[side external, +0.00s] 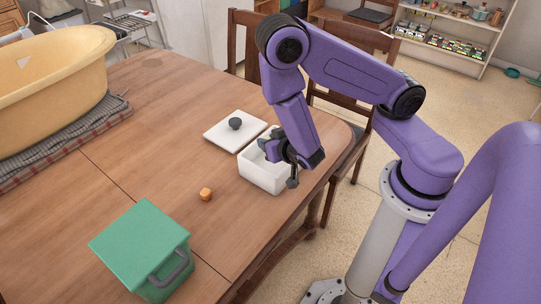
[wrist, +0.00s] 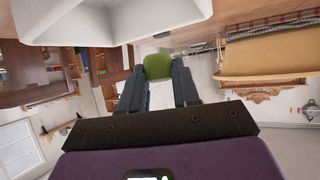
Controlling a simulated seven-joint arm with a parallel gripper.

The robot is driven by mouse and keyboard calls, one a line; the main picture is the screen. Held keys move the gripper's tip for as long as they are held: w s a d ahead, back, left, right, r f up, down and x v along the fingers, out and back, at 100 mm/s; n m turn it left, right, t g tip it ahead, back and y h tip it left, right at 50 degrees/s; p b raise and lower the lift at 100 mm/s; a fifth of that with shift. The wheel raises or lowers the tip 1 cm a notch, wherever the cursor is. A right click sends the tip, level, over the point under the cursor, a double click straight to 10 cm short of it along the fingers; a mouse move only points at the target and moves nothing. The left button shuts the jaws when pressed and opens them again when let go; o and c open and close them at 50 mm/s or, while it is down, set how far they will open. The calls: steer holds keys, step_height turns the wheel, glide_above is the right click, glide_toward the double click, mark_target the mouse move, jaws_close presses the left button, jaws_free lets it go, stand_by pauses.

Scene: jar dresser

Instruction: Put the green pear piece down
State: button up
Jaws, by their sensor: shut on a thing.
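The green pear piece (wrist: 158,66) shows in the wrist view between the two dark fingers of my gripper (wrist: 158,80), which is shut on it. In the side view my gripper (side external: 278,158) is at the white open box (side external: 262,178), over its near right part. The pear piece is hidden in the side view. The white box (wrist: 90,22) also fills the top of the wrist view. I cannot tell whether the piece is inside the box or above its rim.
A white lid (side external: 220,136) with a dark knob lies behind the box. A small orange cube (side external: 205,194) sits left of it. A green box (side external: 140,240) with a grey handle stands at the front. A yellow tub (side external: 55,70) rests on a checked cloth. The middle of the table is clear.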

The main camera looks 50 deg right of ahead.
steer(key=shift+f, duration=2.4)
steer(key=shift+f, duration=0.6)
steer(key=o, duration=1)
steer(key=shift+r, duration=0.15)
